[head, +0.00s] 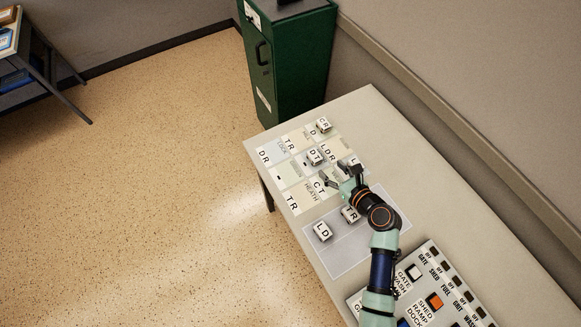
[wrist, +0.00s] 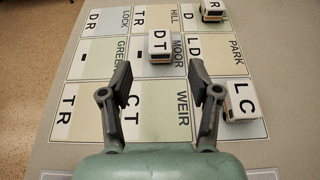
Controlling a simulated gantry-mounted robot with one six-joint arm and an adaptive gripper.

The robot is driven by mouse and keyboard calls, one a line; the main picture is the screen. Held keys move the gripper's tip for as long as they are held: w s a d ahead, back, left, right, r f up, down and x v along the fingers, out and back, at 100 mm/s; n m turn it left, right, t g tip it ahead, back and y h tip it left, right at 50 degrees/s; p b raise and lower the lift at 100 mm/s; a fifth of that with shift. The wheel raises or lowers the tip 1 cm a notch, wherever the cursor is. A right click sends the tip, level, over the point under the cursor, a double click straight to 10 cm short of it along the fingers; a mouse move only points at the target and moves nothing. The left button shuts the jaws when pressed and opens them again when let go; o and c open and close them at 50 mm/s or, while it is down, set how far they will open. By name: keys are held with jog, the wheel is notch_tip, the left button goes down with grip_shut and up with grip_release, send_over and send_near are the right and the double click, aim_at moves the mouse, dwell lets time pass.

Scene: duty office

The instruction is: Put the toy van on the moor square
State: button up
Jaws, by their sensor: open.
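A small white toy van (head: 315,157), its roof apparently marked DT, stands in the middle of the printed board. In the wrist view the van (wrist: 160,44) stands beside the word MOOR, apparently on the moor square (wrist: 177,66). My gripper (head: 343,177) is over the near part of the board. Its two fingers (wrist: 160,68) are wide apart with nothing between them, and the van shows beyond their tips. I cannot tell the gripper's height above the board.
Another van (wrist: 243,103) stands close outside the right finger. One more (head: 324,125) is at the board's far corner. Two vans (head: 323,231) are on the pale mat (head: 345,263). A switch panel (head: 428,290) lies at the near end. A green cabinet (head: 290,60) stands beyond the table.

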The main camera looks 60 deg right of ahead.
jog(key=w+a+r+n+y, duration=0.3)
jog(key=w+a+r+n, duration=0.3)
jog(key=w+a+n, duration=0.35)
jog(key=w+a+r+n+y, duration=0.2)
jog(key=w+a+r+n, duration=0.4)
jog(key=a+n, duration=0.5)
jog(key=a+r+n, duration=0.6)
jog(key=a+n, duration=0.4)
jog(key=s+a+r+n+y, duration=0.1)
jog(key=a+r+n, duration=0.5)
jog(key=a+n, duration=0.3)
jog(key=shift+s+a+r+n+t, duration=0.25)
jog(key=shift+a+n+t, duration=0.15)
jog(key=shift+n, duration=0.65)
